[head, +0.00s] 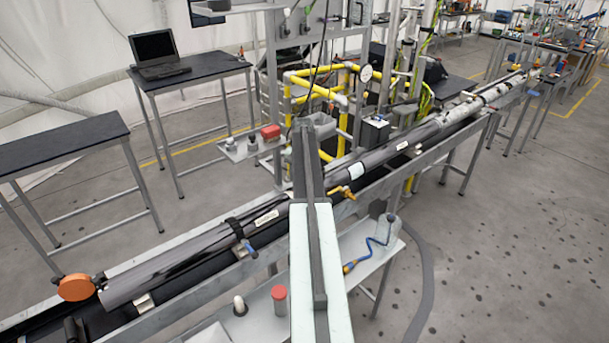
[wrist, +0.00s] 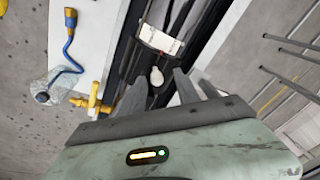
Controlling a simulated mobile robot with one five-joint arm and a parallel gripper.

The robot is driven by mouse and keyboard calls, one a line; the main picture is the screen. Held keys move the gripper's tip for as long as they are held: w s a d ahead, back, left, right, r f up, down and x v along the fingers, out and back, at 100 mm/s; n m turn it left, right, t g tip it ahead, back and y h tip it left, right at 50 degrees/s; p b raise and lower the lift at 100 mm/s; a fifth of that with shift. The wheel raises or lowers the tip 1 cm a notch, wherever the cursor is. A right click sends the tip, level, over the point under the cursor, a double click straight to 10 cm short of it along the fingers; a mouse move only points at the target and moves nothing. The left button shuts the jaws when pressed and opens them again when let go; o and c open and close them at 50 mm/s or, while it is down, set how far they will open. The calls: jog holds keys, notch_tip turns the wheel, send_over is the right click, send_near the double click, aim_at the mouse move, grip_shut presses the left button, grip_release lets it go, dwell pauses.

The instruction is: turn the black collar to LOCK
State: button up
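A black band (head: 236,229) wraps the long dark tube (head: 185,250) left of my arm and looks like the collar. I cannot read a LOCK mark or tell how it is turned. In the wrist view I cannot pick out the collar for sure. My gripper (wrist: 159,76) shows two dark fingers spread apart. A pale rounded knob (wrist: 156,76) shows between or beyond them, with no visible grip on it. In the head view my arm rises across the middle, hiding part of the tube, and the fingertips are not clear.
A yellow valve (head: 343,191) juts out near the tube, also in the wrist view (wrist: 92,103). A side shelf holds a blue cable (head: 369,256), a red-capped jar (head: 279,298) and a white-topped knob (head: 239,305). Yellow pipes (head: 305,85) stand behind. Floor at right is open.

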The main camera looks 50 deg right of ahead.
jog(key=shift+s+r, duration=0.1)
notch_tip(320, 180, up, 8)
jog(key=s+p, duration=0.1)
jog(key=p, duration=0.6)
jog(key=shift+a+f+p, duration=0.2)
jog(key=shift+p, duration=0.15)
